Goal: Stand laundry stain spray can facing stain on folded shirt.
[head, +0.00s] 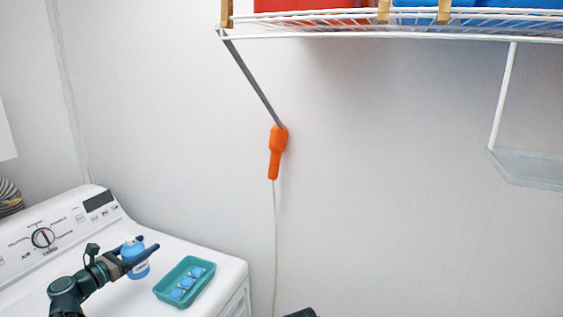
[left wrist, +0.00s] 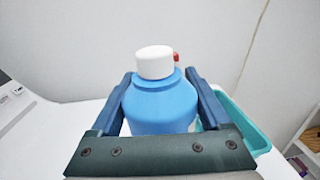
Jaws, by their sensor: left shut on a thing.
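A blue bottle-shaped container (head: 141,270) with a white cap stands upright on top of the white washer or dryer. It fills the middle of the left wrist view (left wrist: 160,105). I cannot tell for certain that it is the stain spray can. My left gripper (head: 149,254) is shut on it, with one finger on each side of its body, also in the left wrist view (left wrist: 160,85). A small red part shows behind the cap. No folded shirt or stain is in view.
A teal tray (head: 160,294) with several small blue packets lies just right of the container on the machine top (head: 222,262). The control panel (head: 60,232) runs along the back. A wire shelf (head: 350,37) hangs above. An orange-handled tool (head: 277,150) hangs by the wall.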

